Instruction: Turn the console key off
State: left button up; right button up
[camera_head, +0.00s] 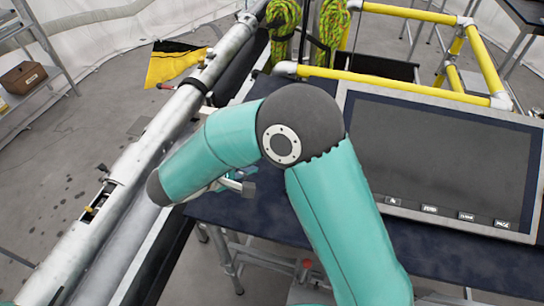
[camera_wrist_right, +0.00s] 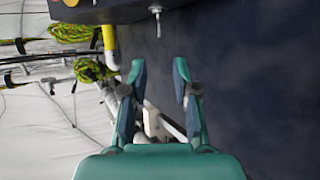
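In the right wrist view a dark console box (camera_wrist_right: 200,9) crosses the top edge. A small silver stem (camera_wrist_right: 156,19), which looks like the key, sticks out of its lower side. My right gripper (camera_wrist_right: 160,66) is open, with nothing between its two teal and dark fingertips. The stem is apart from the fingertips, above the gap between them in the picture. The key cannot be made out there either. My left gripper is in neither view.
A large dark screen (camera_head: 440,155) in a pale frame stands on a dark blue table (camera_head: 440,255) at right. A long grey metal pole (camera_head: 150,150) runs along the left. Yellow rails (camera_head: 390,83) and green ropes (camera_head: 284,22) are behind. Grey floor lies left of the pole.

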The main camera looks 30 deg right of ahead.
jog(key=x, duration=1.1)
jog(key=shift+b, duration=0.4)
